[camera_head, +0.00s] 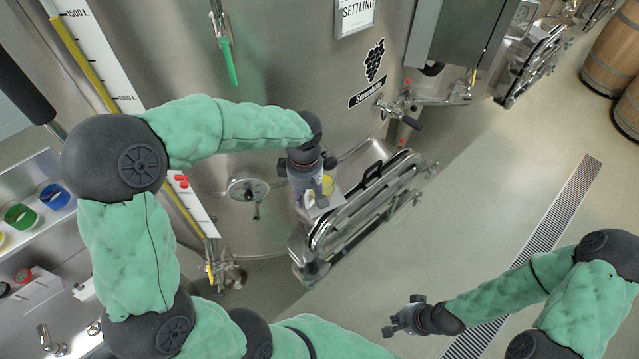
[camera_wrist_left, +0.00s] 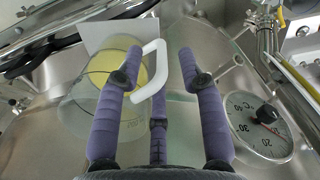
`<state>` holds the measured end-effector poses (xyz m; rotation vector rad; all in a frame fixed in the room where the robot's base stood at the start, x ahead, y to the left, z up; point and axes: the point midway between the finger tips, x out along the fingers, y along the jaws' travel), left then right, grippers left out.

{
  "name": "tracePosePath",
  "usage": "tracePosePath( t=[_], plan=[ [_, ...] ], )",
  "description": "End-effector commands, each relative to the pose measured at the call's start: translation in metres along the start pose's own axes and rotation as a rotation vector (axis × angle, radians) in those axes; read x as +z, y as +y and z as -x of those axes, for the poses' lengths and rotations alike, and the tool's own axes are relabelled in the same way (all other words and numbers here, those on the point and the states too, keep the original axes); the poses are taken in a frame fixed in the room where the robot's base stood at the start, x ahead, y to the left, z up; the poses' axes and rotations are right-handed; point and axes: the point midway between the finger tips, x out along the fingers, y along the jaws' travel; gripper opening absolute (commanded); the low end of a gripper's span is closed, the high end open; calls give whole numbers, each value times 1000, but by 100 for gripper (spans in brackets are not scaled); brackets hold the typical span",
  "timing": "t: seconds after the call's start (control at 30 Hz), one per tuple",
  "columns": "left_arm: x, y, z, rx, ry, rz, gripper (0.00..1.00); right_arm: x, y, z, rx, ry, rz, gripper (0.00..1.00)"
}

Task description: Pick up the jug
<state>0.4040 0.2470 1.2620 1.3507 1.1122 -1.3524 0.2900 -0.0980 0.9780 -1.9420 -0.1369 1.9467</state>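The jug is clear with a white handle (camera_wrist_left: 151,72) and something yellow (camera_wrist_left: 118,62) in it. In the wrist view it is at the upper left, partly behind a finger. In the head view only a yellow patch of the jug (camera_head: 328,184) shows beside the gripper, in front of the steel vat. My left gripper (camera_head: 314,197) is close to it. In the wrist view the left gripper (camera_wrist_left: 160,68) has its fingers spread, with the white handle between them, and no grip on it shows. My right gripper (camera_head: 397,319) is open and empty, low over the floor.
The steel vat (camera_head: 290,70) rises behind the jug, with a dial (camera_wrist_left: 258,127) on its wall. A metal hatch frame (camera_head: 365,205) stands right of the left gripper. A shelf with coloured cups (camera_head: 20,215) is at the left.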

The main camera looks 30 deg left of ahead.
Motion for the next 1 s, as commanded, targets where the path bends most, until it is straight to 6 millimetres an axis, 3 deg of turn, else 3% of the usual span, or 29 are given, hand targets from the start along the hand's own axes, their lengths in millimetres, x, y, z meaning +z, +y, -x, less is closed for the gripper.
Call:
tracePosePath(
  t=[0.3,0.63,0.8,1.0],
  plan=[
    [1,-1,-42,-4,-2,-2,39,1,-4,10,0,-1,0,0],
    [1,0,-49,-1,-1,-1,39,1,-4,10,0,-1,0,0],
    [1,0,-49,-1,-1,-2,0,1,-4,10,0,-2,0,0],
    [0,0,-48,2,0,-1,0,1,-4,10,0,-2,0,0]
  ],
)
